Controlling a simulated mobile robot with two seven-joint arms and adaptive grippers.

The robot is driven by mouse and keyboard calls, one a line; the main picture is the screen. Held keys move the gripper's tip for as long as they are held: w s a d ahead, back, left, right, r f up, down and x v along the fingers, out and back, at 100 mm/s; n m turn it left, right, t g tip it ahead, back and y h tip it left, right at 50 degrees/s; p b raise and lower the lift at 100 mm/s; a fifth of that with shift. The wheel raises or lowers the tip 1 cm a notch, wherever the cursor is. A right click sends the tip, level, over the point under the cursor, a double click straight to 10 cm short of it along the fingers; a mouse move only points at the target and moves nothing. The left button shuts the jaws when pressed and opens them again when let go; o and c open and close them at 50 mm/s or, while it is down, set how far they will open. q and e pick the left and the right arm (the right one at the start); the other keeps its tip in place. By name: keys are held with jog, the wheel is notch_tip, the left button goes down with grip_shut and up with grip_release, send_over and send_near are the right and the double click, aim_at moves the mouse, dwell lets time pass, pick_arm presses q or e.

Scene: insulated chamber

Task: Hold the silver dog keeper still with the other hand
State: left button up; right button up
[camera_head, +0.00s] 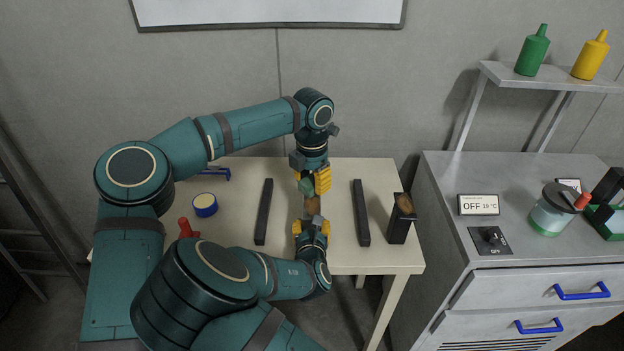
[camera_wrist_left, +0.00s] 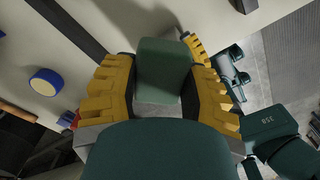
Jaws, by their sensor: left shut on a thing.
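My left gripper (camera_head: 314,184) points down over the table from the upper arm. Its yellow fingers are shut on a dark green block (camera_head: 305,187). In the left wrist view the green block (camera_wrist_left: 162,70) sits between the fingers, with a grey surface just below it. My right gripper (camera_head: 312,227) is low at the table's front, just in front of the left one, its yellow fingers pointing away from me. A small brown piece (camera_head: 312,205) shows between the two grippers; whether the right fingers touch it is unclear. I cannot clearly make out the silver dog keeper.
Two black bars (camera_head: 263,212) (camera_head: 361,212) lie on the pale table (camera_head: 340,262) either side of the grippers. A black holder with a brown top (camera_head: 400,220) stands at right. A blue-rimmed roll (camera_head: 205,205) and a red item (camera_head: 187,228) are at left. A grey cabinet (camera_head: 440,215) adjoins the right.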

pick_arm(q)
jog(key=shift+f, duration=0.9)
